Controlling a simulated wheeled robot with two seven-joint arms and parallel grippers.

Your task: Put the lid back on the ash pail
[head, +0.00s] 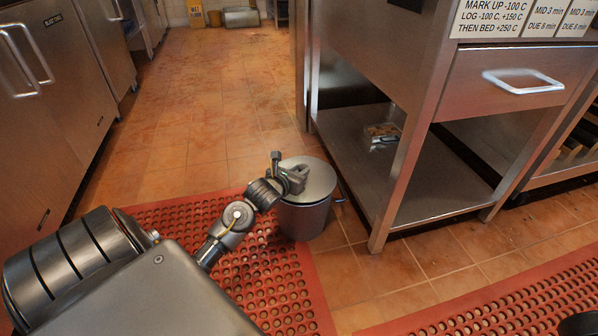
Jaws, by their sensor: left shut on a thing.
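The ash pail (304,219) is a grey metal cylinder on the tiled floor, at the edge of the red mat. Its round grey lid (318,178) is over the pail's top and looks about level. I cannot tell whether it is fully seated or slightly above the rim. My left gripper (295,178) is over the left part of the lid, shut on the lid's handle, which the fingers mostly hide. My right gripper is not in view.
A steel work table with a low shelf (430,185) stands close to the right of the pail. Steel cabinets (50,100) line the left side. A perforated red mat (270,285) lies under my left arm. The tiled aisle (200,100) behind the pail is clear.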

